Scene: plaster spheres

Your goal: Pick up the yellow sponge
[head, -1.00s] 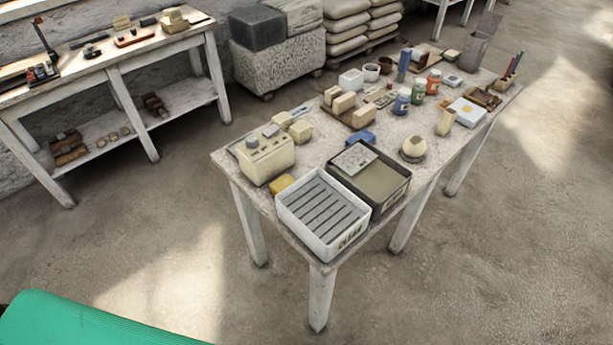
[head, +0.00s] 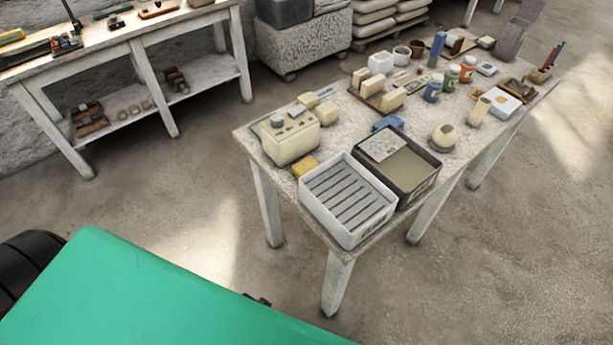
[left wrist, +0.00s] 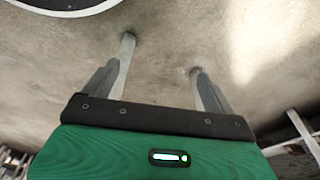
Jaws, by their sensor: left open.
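The yellow sponge (head: 305,167) lies on the near left end of the white work table (head: 345,147). It sits between a cream box with a knob (head: 290,138) and a white slatted tray (head: 347,235), and the tray's rim partly hides it. My left gripper (left wrist: 162,60) is open and empty in the left wrist view, with bare floor between and beyond its fingers. My green arm fills the lower left of the head view, away from the table; its fingers cannot be made out there. My right gripper is not in view.
A dark tray (head: 408,188) stands beside the white tray, and a blue object (head: 388,122) lies behind it. Blocks, jars and tools crowd the far part of the table. A side bench (head: 120,50) stands at the upper left. Open floor (head: 200,215) lies between.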

